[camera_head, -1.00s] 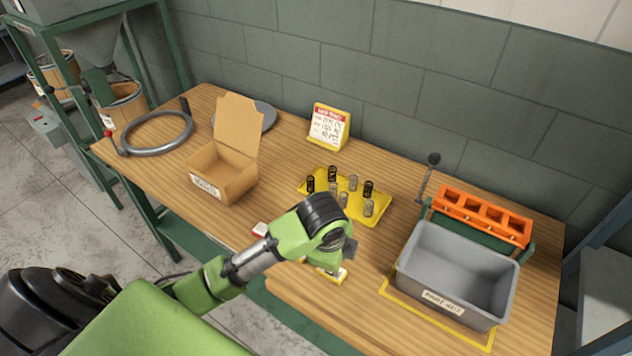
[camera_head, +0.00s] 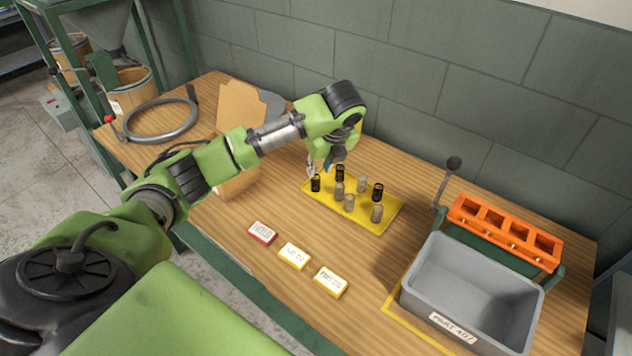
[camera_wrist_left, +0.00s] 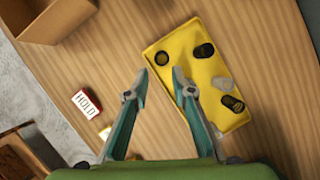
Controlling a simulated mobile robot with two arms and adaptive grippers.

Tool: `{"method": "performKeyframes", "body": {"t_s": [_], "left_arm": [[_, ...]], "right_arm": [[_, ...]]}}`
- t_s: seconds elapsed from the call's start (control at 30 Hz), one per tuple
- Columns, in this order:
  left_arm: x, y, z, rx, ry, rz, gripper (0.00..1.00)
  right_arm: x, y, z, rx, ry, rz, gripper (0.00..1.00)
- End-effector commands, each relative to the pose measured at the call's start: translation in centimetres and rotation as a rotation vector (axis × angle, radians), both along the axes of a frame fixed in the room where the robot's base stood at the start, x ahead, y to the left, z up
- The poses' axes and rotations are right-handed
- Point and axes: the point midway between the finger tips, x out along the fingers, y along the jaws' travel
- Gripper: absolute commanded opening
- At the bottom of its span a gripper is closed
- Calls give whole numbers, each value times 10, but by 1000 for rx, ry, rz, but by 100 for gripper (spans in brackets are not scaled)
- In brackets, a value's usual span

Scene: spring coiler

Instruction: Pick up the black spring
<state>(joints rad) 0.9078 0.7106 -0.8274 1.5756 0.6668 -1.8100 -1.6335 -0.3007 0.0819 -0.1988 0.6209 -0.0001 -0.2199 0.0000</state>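A yellow tray (camera_head: 394,207) on the wooden table carries several upright springs, black and grey. Black springs stand at its left end (camera_head: 316,184), at its back (camera_head: 340,173) and toward its right (camera_head: 378,192). My left gripper (camera_head: 317,168) is just above the left-end black spring. In the left wrist view the gripper (camera_wrist_left: 160,76) is open and empty, its fingertips apart. A black spring (camera_wrist_left: 161,59) shows just beyond the gap between them, seen from above. Two more black springs (camera_wrist_left: 204,51) (camera_wrist_left: 233,103) lie to the right. My right gripper is not in view.
A cardboard box (camera_head: 240,108) stands left, partly behind my arm. A red-edged HOLD block (camera_head: 263,233) and two yellow-edged blocks (camera_head: 294,256) (camera_head: 331,282) lie in front. A grey bin (camera_head: 447,308) and orange rack (camera_head: 505,233) stand right. A metal ring (camera_head: 160,121) lies far left.

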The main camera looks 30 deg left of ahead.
Motion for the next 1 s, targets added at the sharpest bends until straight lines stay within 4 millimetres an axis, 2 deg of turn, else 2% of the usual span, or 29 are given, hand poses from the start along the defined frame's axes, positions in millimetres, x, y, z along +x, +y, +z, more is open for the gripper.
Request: {"method": "performKeyframes", "body": {"t_s": [0.1,0.37,0.53,0.7,0.97,1.0], "left_arm": [[4,6,-19,-1,3,1,23],[9,13,-36,0,0,1,23],[15,21,-56,-1,2,2,23],[19,27,-76,0,0,1,23],[20,28,-79,0,-2,-1,23],[20,28,-79,0,-2,-1,18]], "right_arm": [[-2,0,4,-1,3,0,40],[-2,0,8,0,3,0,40],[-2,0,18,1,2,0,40],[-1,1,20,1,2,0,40],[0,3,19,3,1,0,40],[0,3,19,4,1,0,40]]}}
